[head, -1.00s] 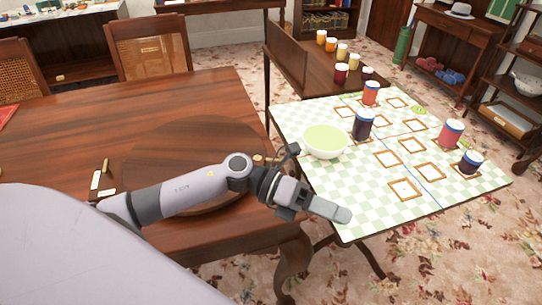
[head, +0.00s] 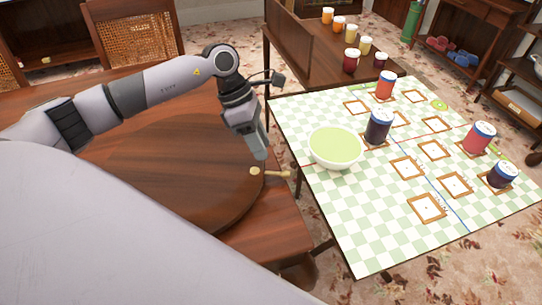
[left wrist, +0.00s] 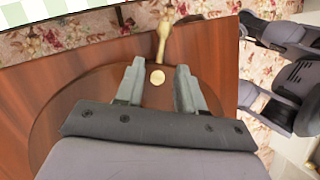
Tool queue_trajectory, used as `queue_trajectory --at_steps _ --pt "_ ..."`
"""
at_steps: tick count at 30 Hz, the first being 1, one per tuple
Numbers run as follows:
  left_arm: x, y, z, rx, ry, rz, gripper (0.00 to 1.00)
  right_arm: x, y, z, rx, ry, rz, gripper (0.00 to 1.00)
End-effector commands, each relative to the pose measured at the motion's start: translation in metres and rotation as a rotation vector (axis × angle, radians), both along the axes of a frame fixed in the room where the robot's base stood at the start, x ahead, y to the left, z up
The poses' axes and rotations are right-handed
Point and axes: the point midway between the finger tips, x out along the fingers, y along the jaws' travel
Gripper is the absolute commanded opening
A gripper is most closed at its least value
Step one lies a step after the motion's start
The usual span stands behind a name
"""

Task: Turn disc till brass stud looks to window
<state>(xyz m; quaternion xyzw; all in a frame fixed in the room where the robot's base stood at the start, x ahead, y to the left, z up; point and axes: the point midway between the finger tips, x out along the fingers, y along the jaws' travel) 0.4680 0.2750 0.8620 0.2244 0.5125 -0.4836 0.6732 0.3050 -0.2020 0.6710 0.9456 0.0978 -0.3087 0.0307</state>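The wooden disc (head: 190,190) lies flat on the brown table, partly hidden behind my arm. The brass stud (head: 255,171) is a small round knob near the disc's right edge in the head view. In the left wrist view the stud (left wrist: 157,77) shows between my fingers. A brass peg (head: 278,174) lies or points outward just beyond the disc's rim; it also shows in the left wrist view (left wrist: 163,40). My left gripper (head: 259,157) points down close to the stud, open with fingers (left wrist: 160,66) apart. Contact cannot be told. My right gripper and the window are not seen.
A folding table (head: 350,240) with a checkered top stands to the right, holding a green-filled bowl (head: 336,147), jars and wooden frames. A bench (head: 345,50) with several small jars is behind it. A cane-backed chair (head: 130,40) stands at the wooden table's far side.

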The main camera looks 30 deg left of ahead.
Motion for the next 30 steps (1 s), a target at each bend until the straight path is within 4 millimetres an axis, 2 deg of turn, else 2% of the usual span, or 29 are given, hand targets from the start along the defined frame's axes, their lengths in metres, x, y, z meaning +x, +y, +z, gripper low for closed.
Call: queue_trajectory --at_steps 12,16,23,24,26,27,30 --pt "0.0 -0.026 -0.053 -0.004 0.004 -0.001 0.38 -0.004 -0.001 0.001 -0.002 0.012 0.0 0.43" --pt "0.0 -0.028 -0.06 -0.001 0.002 0.0 0.38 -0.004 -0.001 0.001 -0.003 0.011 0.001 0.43" --pt "0.0 -0.029 -0.061 -0.002 0.001 -0.001 0.38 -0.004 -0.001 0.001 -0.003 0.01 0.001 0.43" --pt "0.0 -0.029 -0.061 -0.002 0.001 -0.001 0.35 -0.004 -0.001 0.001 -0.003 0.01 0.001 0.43" --pt "0.0 -0.029 -0.061 -0.002 0.001 -0.001 0.15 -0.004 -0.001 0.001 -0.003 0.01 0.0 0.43" --pt "0.0 -0.029 -0.061 -0.002 0.001 -0.001 0.02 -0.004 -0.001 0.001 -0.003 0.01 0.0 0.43" --pt "0.0 -0.029 -0.061 -0.002 0.001 -0.001 0.0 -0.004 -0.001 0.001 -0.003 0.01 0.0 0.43"
